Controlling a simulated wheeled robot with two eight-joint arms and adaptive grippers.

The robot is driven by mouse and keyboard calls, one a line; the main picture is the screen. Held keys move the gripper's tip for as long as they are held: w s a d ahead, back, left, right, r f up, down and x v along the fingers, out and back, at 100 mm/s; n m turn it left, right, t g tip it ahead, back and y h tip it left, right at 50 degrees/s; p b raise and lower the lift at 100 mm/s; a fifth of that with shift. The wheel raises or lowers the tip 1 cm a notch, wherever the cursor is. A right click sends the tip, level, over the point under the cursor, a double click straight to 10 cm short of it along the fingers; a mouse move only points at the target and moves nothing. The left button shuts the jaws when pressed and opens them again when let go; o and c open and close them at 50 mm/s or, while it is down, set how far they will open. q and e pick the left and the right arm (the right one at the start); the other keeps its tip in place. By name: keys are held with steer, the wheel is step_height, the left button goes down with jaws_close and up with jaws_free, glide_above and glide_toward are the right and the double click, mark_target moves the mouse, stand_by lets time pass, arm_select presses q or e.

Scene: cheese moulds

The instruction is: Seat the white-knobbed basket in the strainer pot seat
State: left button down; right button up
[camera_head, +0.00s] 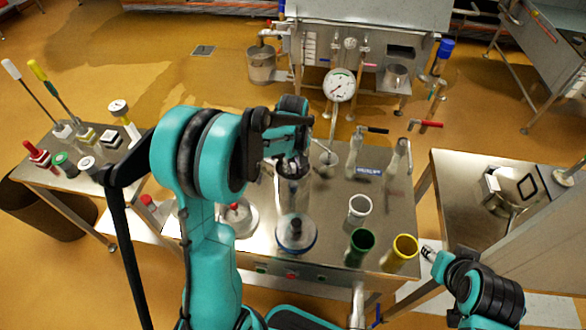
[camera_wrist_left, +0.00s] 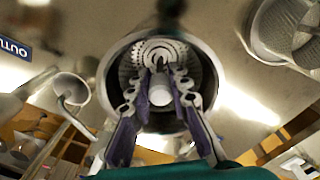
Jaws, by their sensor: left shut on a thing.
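My left gripper (camera_head: 291,160) points down over the middle of the steel table. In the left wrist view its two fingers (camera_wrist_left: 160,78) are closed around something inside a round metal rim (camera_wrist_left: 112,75). This appears to be the white-knobbed basket; a pale round knob (camera_wrist_left: 160,96) shows between the fingers. In the head view a grey cylinder (camera_head: 291,195) stands below the gripper, partly hidden by it. I cannot tell from these frames whether the basket sits fully in the strainer pot seat. My right gripper (camera_head: 430,254) is at the lower right, small and away from the table's parts.
A dial gauge (camera_head: 339,85) stands behind.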

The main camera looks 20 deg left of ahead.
arm_select(q)
steer(key=shift+f+b, duration=0.55)
steer(key=shift+f, duration=0.25)
steer(key=c, duration=1.3)
jaws_free()
steer(key=shift+c, duration=0.2)
steer(key=shift+r, duration=0.1)
step_height(320, 180, up, 12)
steer(key=shift+f, duration=0.1)
steer(key=s+d+m+t, duration=0.3)
steer(key=s+m, duration=0.2)
steer(key=s, duration=0.3)
steer(key=s+d+m+t, duration=0.4)
steer(key=s+m, duration=0.2)
steer(key=s, duration=0.2)
steer(key=shift+s+d+r, duration=0.15)
steer(key=shift+s+r, duration=0.1)
steer(key=shift+s, duration=0.15)
